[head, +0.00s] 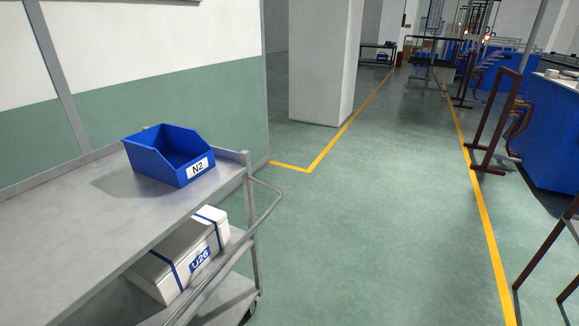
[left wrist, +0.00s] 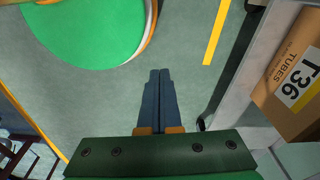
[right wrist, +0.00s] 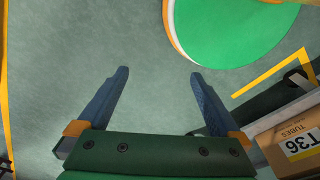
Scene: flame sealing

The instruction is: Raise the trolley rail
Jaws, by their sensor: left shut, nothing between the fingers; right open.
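The grey metal trolley (head: 110,235) stands at the left in the head view, its long side running toward the lower left. Neither gripper shows in the head view. In the left wrist view my left gripper (left wrist: 159,73) is shut and empty over green floor. In the right wrist view my right gripper (right wrist: 159,74) is open, with only floor between its fingers. Neither touches the rail in these views.
A blue bin N2 (head: 168,157) stands on the top shelf. A white box U26 (head: 180,262) sits on a lower shelf. A TUBES T36 carton (left wrist: 290,85) is at the right in both wrist views. Floor right of the trolley is clear; dark red stands (head: 497,125) lie beyond the yellow line.

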